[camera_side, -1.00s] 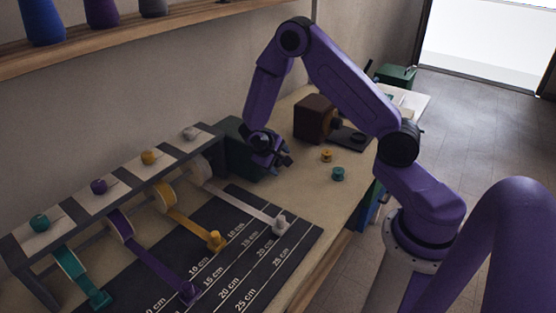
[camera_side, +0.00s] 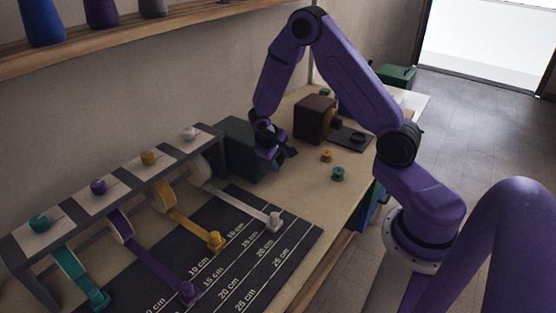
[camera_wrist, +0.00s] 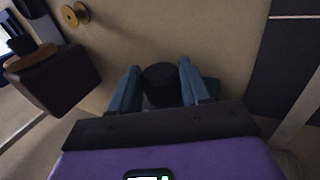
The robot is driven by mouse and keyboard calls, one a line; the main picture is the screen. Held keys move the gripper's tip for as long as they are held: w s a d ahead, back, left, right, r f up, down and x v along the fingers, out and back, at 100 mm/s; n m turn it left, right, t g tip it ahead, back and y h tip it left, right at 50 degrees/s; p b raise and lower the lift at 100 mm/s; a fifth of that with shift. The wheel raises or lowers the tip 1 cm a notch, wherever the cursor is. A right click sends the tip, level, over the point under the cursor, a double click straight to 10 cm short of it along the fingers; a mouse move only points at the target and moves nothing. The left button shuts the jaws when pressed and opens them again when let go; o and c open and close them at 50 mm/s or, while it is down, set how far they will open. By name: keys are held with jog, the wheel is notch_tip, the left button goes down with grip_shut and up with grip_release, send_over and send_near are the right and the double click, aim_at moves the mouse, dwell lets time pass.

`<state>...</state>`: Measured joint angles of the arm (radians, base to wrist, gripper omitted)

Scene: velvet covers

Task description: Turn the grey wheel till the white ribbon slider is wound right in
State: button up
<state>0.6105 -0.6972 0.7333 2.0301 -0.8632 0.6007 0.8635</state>
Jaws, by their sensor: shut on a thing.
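The white ribbon slider (camera_side: 275,221) is on the dark measuring mat, at the outer end of a white ribbon (camera_side: 235,202) that runs back to a pale reel on the rack. My gripper (camera_side: 282,156) is at the right side of the dark green box (camera_side: 240,149). In the wrist view my gripper (camera_wrist: 160,88) has its two blue fingers on either side of a dark round knob (camera_wrist: 161,74). This seems to be the grey wheel, and my gripper is shut on it. In the side view my gripper hides the wheel.
Teal (camera_side: 98,298), purple (camera_side: 188,291) and yellow (camera_side: 215,240) sliders lie on the mat (camera_side: 250,257) left of the white one. A brown block (camera_side: 315,118) stands behind my gripper. Yellow (camera_side: 326,156) and teal (camera_side: 337,174) spools lie to its right.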

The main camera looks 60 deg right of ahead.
jog(key=shift+d+r+y, duration=0.1)
jog(key=shift+d+y, duration=0.1)
jog(key=shift+y, duration=1)
jog(key=shift+d+y, duration=0.2)
jog(key=shift+y, duration=1)
jog(key=y, duration=0.5)
jog(key=shift+d, duration=0.4)
jog(key=y, duration=0.5)
jog(key=shift+d+f+y, duration=0.3)
jog(key=shift+f, duration=0.1)
jog(key=shift+d+f+y, duration=0.1)
jog(key=shift+f+y, duration=0.1)
jog(key=shift+y, duration=1.7)
jog(key=shift+s, duration=0.1)
jog(key=o, duration=1.1)
jog(key=shift+c, duration=0.2)
